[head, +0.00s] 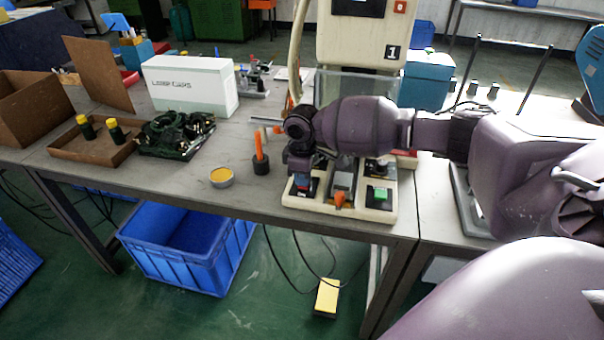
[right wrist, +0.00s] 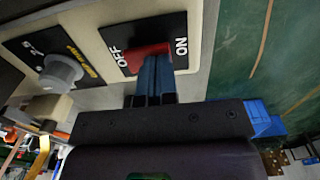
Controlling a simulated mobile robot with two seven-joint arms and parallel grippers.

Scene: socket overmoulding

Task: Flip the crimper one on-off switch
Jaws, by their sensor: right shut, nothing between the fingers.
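Crimper one (head: 353,45) is the cream machine marked 1 at the back of the bench. Its cream base (head: 350,207) reaches the bench's front edge. The red on-off switch (right wrist: 146,55) sits on a black plate between the words OFF and ON in the right wrist view. My right gripper (right wrist: 155,76) is shut and empty, its blue fingertips at the switch's lower edge, towards the ON side; I cannot tell whether they touch. In the head view, my right gripper (head: 303,176) hangs over the left of the base and partly hides the switch. My left gripper is not in view.
A grey knob (right wrist: 62,73) sits beside the switch plate. The base also carries a green button (head: 380,193). An orange-handled tool (head: 259,150) stands left of the base, with a yellow-topped tin (head: 221,177) nearby. A blue crate (head: 180,262) is under the bench.

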